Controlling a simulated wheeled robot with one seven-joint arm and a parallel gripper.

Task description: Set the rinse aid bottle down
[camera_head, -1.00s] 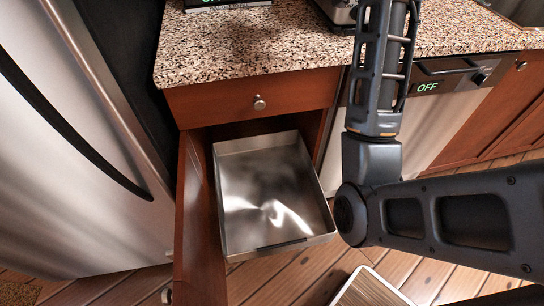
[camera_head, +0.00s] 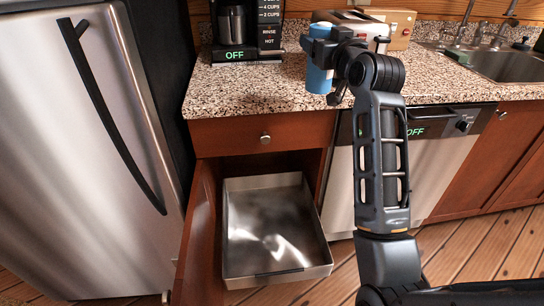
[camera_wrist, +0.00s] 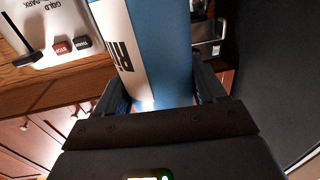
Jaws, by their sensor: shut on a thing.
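The rinse aid bottle (camera_head: 319,76) is blue and upright over the front part of the granite counter (camera_head: 245,92). In the wrist view the bottle (camera_wrist: 150,45) shows a white label with dark lettering, partly cut off, between the two fingers. My gripper (camera_head: 321,46) is shut around its upper part; the gripper also shows in the wrist view (camera_wrist: 163,95). I cannot tell whether the bottle's base touches the counter.
A coffee maker (camera_head: 233,30) stands left of the bottle, a toaster (camera_head: 350,20) behind it. The sink (camera_head: 490,62) is at right. Below, a cabinet stands open with a metal bin (camera_head: 272,262) pulled out. Bare counter lies between coffee maker and bottle.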

